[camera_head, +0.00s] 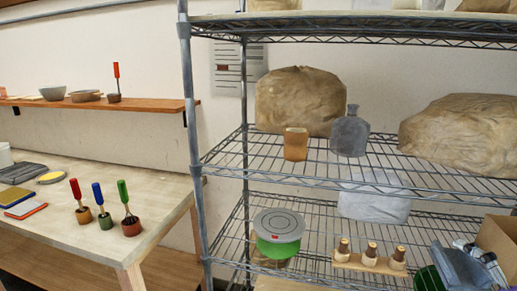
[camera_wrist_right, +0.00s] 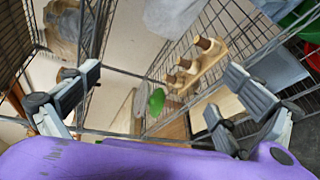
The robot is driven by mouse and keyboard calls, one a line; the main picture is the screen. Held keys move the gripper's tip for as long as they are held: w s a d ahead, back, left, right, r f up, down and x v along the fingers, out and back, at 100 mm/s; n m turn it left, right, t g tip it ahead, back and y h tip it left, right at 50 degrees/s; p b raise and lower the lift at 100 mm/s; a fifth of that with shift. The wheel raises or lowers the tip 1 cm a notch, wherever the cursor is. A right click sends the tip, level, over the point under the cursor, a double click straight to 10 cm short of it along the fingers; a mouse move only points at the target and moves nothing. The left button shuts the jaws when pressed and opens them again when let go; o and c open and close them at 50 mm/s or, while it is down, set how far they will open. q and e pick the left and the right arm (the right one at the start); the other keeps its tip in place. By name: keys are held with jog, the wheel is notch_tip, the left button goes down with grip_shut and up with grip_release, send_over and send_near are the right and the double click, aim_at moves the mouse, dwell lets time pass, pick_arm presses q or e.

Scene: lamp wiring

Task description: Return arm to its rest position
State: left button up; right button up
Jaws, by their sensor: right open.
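My right gripper (camera_wrist_right: 160,85) shows in the right wrist view, with its two fingers spread wide apart and nothing between them. The purple body of the right wrist fills the bottom of that view. Past the fingers is the wire shelf rack, seen tilted. A wooden holder (camera_wrist_right: 197,66) with three brown-topped pieces appears beyond the gap, near the right finger, and a green piece (camera_wrist_right: 156,101) lies beyond the middle. My left gripper is out of sight.
The wire rack (camera_head: 300,178) fills the right of the head view. It bears wrapped bundles (camera_head: 300,100), a grey bottle (camera_head: 350,135), a tan cup (camera_head: 296,144), a grey-and-green round object (camera_head: 279,226) and the wooden holder (camera_head: 369,264). A table (camera_head: 150,185) with three colour-handled tools stands left.

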jog(key=s+f+m+g+h, duration=0.1)
jog(key=s+f+m+g, duration=0.1)
jog(key=s+f+m, duration=0.5)
jog(key=s+a+f+m+g+h, duration=0.1)
jog(key=s+f+m, duration=0.2)
jog(key=f, duration=0.9)
jog(key=s+f+m+g, duration=0.2)
jog(key=s+f+m, duration=0.25)
jog(key=f, duration=0.45)
pick_arm(q)
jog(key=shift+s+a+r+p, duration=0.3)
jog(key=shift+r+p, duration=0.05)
jog(key=shift+p, duration=0.2)
pick_arm(e)
jog(key=s+a+f+m+g, duration=0.1)
jog(key=s+a+f+m, duration=0.2)
jog(key=a+f, duration=0.3)
jog(key=s+a+f+m+g+y, duration=0.1)
jog(key=s+a+f+m, duration=0.2)
jog(key=a, duration=1.2)
jog(key=s+f, duration=0.2)
jog(key=s, duration=0.1)
jog(key=shift+a+f+y, duration=0.3)
jog(key=shift+a+f, duration=0.05)
jog(key=shift+a, duration=0.05)
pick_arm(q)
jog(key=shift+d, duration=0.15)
